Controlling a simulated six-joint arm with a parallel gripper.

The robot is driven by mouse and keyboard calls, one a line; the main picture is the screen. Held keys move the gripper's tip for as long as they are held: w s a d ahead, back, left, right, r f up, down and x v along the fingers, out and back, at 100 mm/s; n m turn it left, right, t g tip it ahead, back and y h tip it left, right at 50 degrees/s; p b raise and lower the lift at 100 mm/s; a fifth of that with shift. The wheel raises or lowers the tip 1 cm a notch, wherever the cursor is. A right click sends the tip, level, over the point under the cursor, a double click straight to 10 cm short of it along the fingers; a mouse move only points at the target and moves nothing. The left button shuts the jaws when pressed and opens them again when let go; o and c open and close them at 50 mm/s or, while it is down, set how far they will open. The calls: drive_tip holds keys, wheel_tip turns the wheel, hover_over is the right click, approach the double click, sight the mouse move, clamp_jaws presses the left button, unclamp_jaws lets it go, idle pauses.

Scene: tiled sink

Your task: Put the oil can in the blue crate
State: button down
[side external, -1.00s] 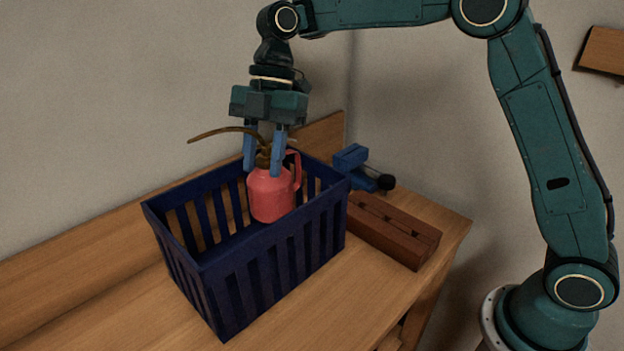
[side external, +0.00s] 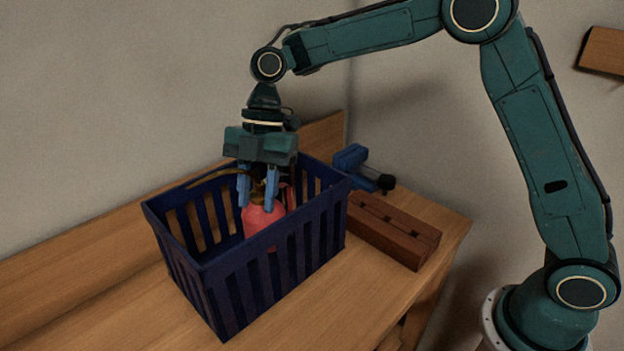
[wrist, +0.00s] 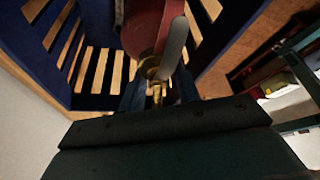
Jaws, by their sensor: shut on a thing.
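The red oil can (side external: 259,219) is inside the blue crate (side external: 268,284), upright, with its lower part hidden behind the slatted front wall. My gripper (side external: 257,203) points down into the crate and is shut on the top of the can. In the wrist view the can's red body (wrist: 148,28) and brass neck (wrist: 150,68) show between the fingers, with the crate's slatted wall (wrist: 75,45) beyond. I cannot tell whether the can touches the crate floor.
A brown wooden block with slots (side external: 392,232) lies right of the crate. A blue vise-like tool (side external: 355,163) with a dark knob is behind it. A raised wooden board runs along the wall behind the crate. The bench (side external: 345,300) is clear in front.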

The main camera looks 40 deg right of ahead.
sight(260, 214)
drive_tip(key=shift+f, duration=3.1)
drive_tip(key=c, duration=1)
unclamp_jaws()
drive_tip(key=shift+r, duration=0.75)
drive_tip(key=shift+v, duration=5.2)
drive_tip(key=shift+w+d+r, duration=0.15)
drive_tip(key=shift+d+r, duration=0.15)
drive_tip(key=shift+r, duration=0.2)
